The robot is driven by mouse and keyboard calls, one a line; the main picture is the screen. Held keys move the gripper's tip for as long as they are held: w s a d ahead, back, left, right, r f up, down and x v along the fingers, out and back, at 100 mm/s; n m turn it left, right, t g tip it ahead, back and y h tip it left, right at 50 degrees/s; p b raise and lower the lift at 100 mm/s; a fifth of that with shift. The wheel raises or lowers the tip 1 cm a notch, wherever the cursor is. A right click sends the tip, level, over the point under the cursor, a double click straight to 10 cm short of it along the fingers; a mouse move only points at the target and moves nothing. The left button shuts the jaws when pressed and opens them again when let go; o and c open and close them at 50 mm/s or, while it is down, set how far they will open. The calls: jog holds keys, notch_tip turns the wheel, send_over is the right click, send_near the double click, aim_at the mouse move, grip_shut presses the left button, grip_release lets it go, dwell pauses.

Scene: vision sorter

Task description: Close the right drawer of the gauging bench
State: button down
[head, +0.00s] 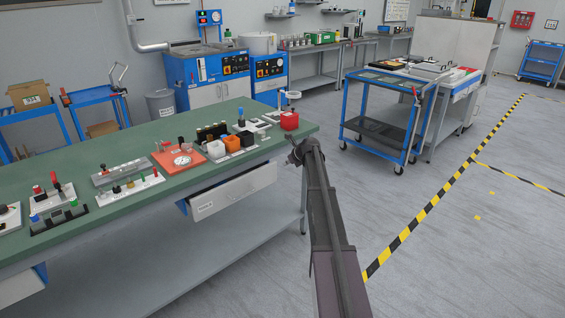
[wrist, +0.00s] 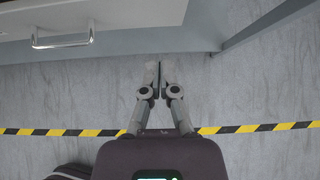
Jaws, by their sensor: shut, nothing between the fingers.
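The gauging bench (head: 120,152) has a green top and runs from the left to the middle of the head view. Its right drawer (head: 236,190) has a pale grey front under the top and appears to stand out from the bench, with a dark gap above it. In the wrist view the drawer front (wrist: 120,10) is at the upper left, with a silver bar handle (wrist: 62,42). My gripper (wrist: 160,66) is shut and empty, to the right of the handle and apart from it. In the head view my arm reaches the bench's right end; the fingertips are hard to make out.
Gauges, blocks and a red box (head: 289,121) stand on the bench top. Another drawer (head: 20,287) is at the lower left. A blue cart (head: 378,130) stands behind to the right. The floor right of my arm is open, with yellow-black tape (head: 440,190).

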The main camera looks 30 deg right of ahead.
jog(key=shift+p+v, duration=0.45)
jog(key=shift+v, duration=0.55)
jog(key=t+y+b, duration=0.3)
jog(key=t+b, duration=0.5)
jog(key=b, duration=1.2)
send_near(241, 180)
jog(key=v, duration=0.6)
jog(key=shift+s+a+f+t+b, duration=0.25)
jog(key=shift+f+t+b, duration=0.15)
jog(key=shift+b, duration=0.55)
jog(key=shift+w, duration=0.1)
jog(key=x, duration=1.4)
jog(key=shift+d, duration=0.15)
